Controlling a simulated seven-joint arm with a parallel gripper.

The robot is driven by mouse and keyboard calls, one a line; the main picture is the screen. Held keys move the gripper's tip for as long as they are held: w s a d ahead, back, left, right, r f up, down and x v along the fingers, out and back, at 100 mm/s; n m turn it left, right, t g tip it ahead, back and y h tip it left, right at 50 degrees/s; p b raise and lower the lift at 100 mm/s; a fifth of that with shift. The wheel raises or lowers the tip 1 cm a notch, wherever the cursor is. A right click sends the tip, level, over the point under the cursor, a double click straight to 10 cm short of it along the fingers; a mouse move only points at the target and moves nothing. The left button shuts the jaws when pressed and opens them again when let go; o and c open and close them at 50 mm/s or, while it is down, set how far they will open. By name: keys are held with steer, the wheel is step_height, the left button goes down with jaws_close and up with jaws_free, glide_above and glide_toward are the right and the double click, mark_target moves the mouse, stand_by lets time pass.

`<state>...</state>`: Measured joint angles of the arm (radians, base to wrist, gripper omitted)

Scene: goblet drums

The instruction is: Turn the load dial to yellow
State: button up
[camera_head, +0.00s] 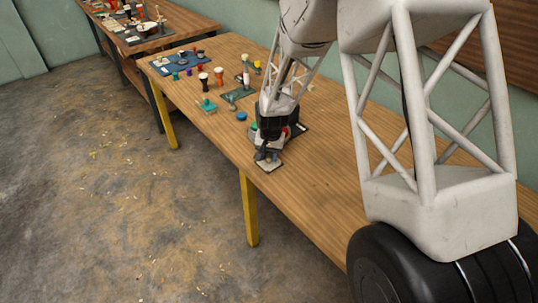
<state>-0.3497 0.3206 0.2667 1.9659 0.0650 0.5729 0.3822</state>
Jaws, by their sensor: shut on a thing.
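My gripper (266,153) points down at the front edge of the wooden table (330,185). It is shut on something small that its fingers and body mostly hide. Just below the fingertips is a small pale plate with a dark border (269,166), near the table edge. A dark flat base (298,130) with small red and green parts shows behind and beside the gripper. I take the thing in the jaws to be the load dial, but its face, its colours and where it points are hidden or too small to tell.
Several small goblet-shaped pieces stand farther left on the table, among them a white and dark one (203,79). A blue mat (177,63) lies at the far end. The table right of my gripper is clear.

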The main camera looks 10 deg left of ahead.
mark_target(270, 155)
steer(key=n, duration=1.1)
steer(key=shift+n, duration=0.3)
stand_by(0.3)
steer(key=o, duration=0.9)
steer(key=shift+r, duration=0.15)
steer(key=shift+w+d+r, duration=0.1)
steer(key=shift+r, duration=1.8)
steer(key=shift+w+d+r, duration=0.1)
steer(key=shift+r, duration=1.75)
